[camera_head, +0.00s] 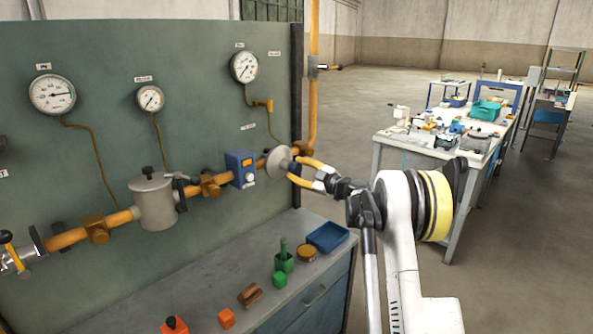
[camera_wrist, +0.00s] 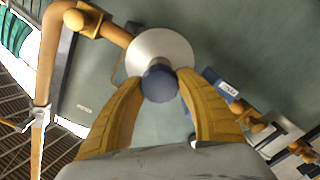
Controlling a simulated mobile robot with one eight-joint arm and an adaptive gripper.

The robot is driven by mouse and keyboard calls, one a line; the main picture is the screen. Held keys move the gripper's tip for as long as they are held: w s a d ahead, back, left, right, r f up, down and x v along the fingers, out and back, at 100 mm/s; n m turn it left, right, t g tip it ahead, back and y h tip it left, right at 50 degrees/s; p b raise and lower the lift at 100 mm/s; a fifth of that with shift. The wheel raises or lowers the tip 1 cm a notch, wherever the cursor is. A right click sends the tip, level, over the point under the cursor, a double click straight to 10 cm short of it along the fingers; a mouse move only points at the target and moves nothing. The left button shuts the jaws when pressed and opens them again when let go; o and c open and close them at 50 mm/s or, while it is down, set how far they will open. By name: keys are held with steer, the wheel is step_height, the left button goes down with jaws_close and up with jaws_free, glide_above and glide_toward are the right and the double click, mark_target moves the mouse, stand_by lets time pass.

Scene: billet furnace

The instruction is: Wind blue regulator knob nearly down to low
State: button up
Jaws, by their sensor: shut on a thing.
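The blue regulator knob (camera_wrist: 159,84) sits in front of a round pale metal regulator body (camera_wrist: 146,46) in the wrist view. My gripper (camera_wrist: 162,82) has its two yellow fingers on either side of the knob, shut on it. In the head view, the regulator body (camera_head: 277,160) is on the orange pipe at the panel's right part. My gripper (camera_head: 294,167) reaches it from the right, and its fingers hide most of the knob. A gauge (camera_head: 244,67) hangs above, joined by a thin tube to the pipework; its reading is too small to tell.
A blue box (camera_head: 240,168) is on the pipe just left of the regulator. Two more gauges and a grey cylinder (camera_head: 154,203) are further left. Below, a bench (camera_head: 190,272) holds blocks and a blue tray (camera_head: 327,237). Open floor lies right, before a cluttered table (camera_head: 400,147).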

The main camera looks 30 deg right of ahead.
steer(key=shift+r, duration=0.1)
stand_by(0.3)
steer(key=o, duration=1.2)
steer(key=v, duration=1.2)
